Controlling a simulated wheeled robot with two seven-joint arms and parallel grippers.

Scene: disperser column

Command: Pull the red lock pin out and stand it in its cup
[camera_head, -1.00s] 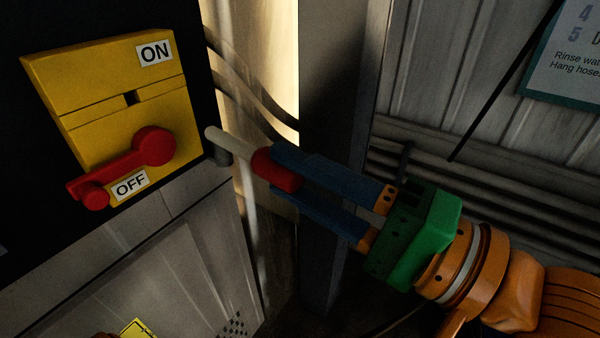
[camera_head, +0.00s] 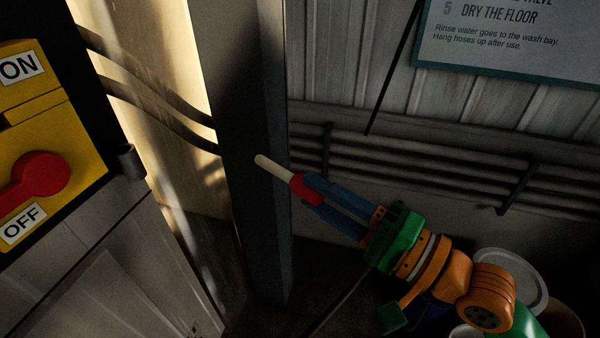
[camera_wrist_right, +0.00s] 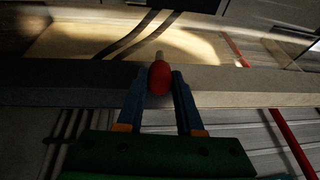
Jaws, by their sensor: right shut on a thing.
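The lock pin has a red head (camera_head: 304,190) and a pale shaft (camera_head: 272,168). My right gripper (camera_head: 312,197) is shut on the red head, and the shaft points up and left, tilted, in front of the dark post. In the right wrist view the red head (camera_wrist_right: 159,77) sits between the fingertips of the right gripper (camera_wrist_right: 158,84). A small dark cup-like holder (camera_head: 130,161) is on the right side of the switch cabinet; I cannot tell whether it is the pin's cup. My left gripper is not in view.
The yellow switch box (camera_head: 78,141) with its red lever (camera_head: 40,176) is at the left. A dark post (camera_head: 262,250) stands behind the pin. Pipes (camera_head: 440,165) run along the back wall below a sign (camera_head: 510,45). Pale round containers (camera_head: 512,270) stand at lower right.

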